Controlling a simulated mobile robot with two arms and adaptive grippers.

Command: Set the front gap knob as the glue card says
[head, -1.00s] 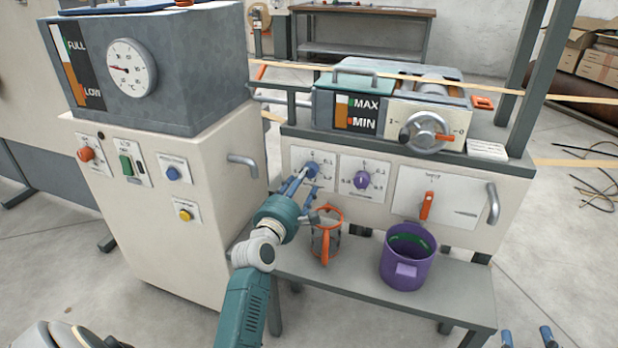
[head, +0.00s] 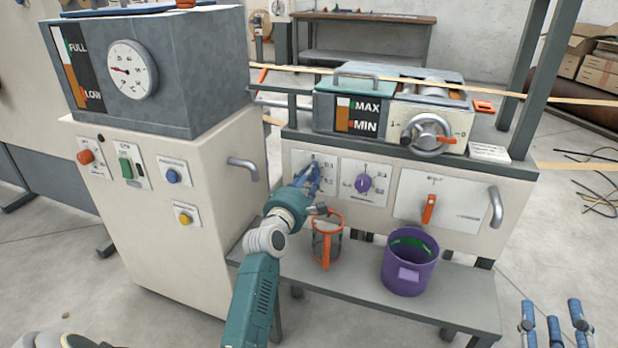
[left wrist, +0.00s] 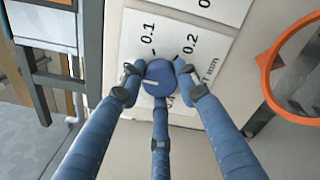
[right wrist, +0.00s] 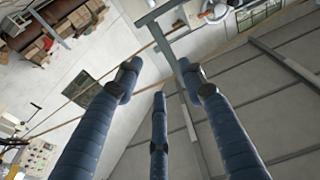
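The front gap knob is blue and round. It shows in the left wrist view (left wrist: 160,78), with a pale mark on its face and a white dial plate (left wrist: 185,22) printed 0.1 and 0.2 behind it. My left gripper (head: 310,172) is at this plate on the machine front. Its three fingers surround the knob and appear to touch it, hiding part of the scale. The glue card (head: 489,152) seems to be the white card on the machine top at right; its print is too small to read. My right gripper (head: 553,325) is open and empty, low at the right.
A purple knob (head: 363,184) sits right of the front gap dial. An orange-framed holder (head: 326,240) and a purple pot (head: 405,270) stand on the shelf below. An orange lever (head: 429,208) and a handwheel (head: 428,133) are further right.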

